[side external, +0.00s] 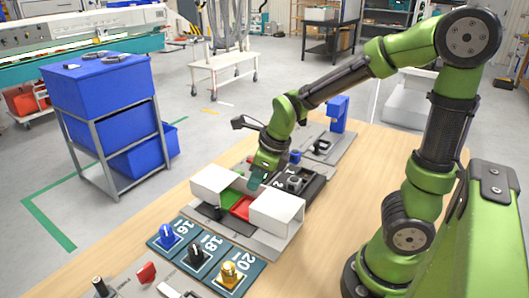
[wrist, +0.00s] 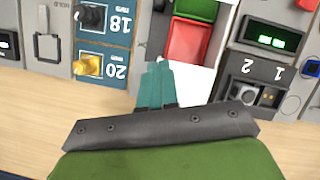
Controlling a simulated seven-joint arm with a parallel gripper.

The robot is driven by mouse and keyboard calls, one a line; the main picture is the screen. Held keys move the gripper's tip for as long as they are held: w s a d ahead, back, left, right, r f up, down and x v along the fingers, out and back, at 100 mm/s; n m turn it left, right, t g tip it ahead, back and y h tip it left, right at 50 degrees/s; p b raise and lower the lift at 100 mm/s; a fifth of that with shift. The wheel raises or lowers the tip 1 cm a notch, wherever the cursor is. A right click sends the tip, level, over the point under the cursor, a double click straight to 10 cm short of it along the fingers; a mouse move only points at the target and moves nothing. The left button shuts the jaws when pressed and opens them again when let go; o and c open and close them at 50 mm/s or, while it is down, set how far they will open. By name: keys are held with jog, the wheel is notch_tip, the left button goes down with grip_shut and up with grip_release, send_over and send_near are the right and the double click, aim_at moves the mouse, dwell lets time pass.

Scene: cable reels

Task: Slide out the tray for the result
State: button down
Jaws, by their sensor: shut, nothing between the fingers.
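A tray with a green part (side external: 230,198) and a red part (side external: 243,207) sits between two white housings, one at the left (side external: 210,180) and one at the right (side external: 277,208). A dark block (side external: 211,213) is at its front. In the wrist view the red part (wrist: 188,40) and green part (wrist: 197,9) show at the top centre. My gripper (side external: 255,181) has teal fingers that are shut and empty. It is above the rear of the tray unit. In the wrist view the fingertips (wrist: 157,66) overlap the white housing (wrist: 192,82); contact cannot be told.
Dial plates marked 16 (side external: 166,236), 18 (side external: 195,254) and 20 (side external: 230,272) lie in front of the unit. A dark box with buttons (side external: 300,185) stands behind it. A blue upright fixture (side external: 338,113) is at the back. Bare wooden table (side external: 335,215) lies to the right.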

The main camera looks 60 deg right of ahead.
aim_at(219, 205)
jog(key=shift+w+m, duration=0.2)
jog(key=shift+m, duration=0.4)
jog(key=x, duration=1)
jog(key=shift+d+f, duration=0.15)
jog(key=w, duration=0.1)
jog(key=w+a, duration=0.1)
jog(key=shift+w+r, duration=0.2)
jog(key=shift+w, duration=0.2)
jog(key=shift+w+a, duration=0.1)
jog(key=shift+w, duration=0.5)
jog(key=shift+w, duration=1.4)
